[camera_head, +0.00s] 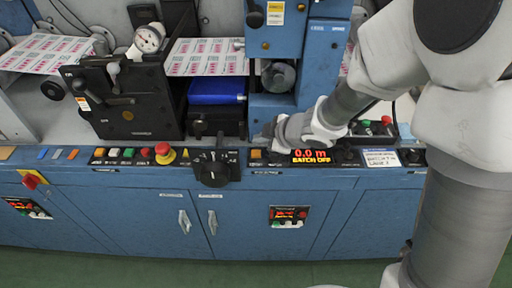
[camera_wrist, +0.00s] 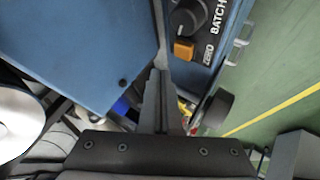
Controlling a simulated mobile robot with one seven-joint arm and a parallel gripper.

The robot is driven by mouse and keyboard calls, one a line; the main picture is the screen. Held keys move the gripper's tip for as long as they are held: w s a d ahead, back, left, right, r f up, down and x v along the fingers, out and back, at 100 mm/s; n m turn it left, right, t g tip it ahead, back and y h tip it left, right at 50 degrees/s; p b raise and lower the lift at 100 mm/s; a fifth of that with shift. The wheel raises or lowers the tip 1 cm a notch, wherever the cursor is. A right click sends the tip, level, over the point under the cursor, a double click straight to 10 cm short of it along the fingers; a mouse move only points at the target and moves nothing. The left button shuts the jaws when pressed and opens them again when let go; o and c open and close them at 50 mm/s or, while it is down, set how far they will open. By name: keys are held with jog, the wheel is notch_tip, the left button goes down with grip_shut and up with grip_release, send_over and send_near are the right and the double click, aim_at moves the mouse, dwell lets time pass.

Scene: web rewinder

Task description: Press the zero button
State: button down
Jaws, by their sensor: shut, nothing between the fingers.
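The zero button (camera_wrist: 184,50) is a square orange button with a ZERO label beside it in the wrist view. It sits next to a black knob (camera_wrist: 188,17) on a dark panel marked BATCH. In the head view an orange button (camera_head: 256,153) shows on the console, just left of the red display. My gripper (camera_wrist: 157,72) is shut and empty. In the wrist view its fingertips are to the left of and slightly below the zero button. In the head view my gripper (camera_head: 265,138) is just above that button. I cannot tell the exact gap; no contact is clear.
The display (camera_head: 311,156) reads 0.0 m and BATCH OFF. A large black dial (camera_head: 211,169) and a red mushroom button (camera_head: 163,151) are to the left on the console. A blue machine column (camera_head: 287,55) rises behind my gripper. The green floor (camera_head: 150,272) is clear in front.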

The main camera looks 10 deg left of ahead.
aim_at(260, 155)
jog(key=shift+r+p, duration=1.25)
jog(key=shift+r, duration=0.35)
jog(key=shift+f, duration=0.1)
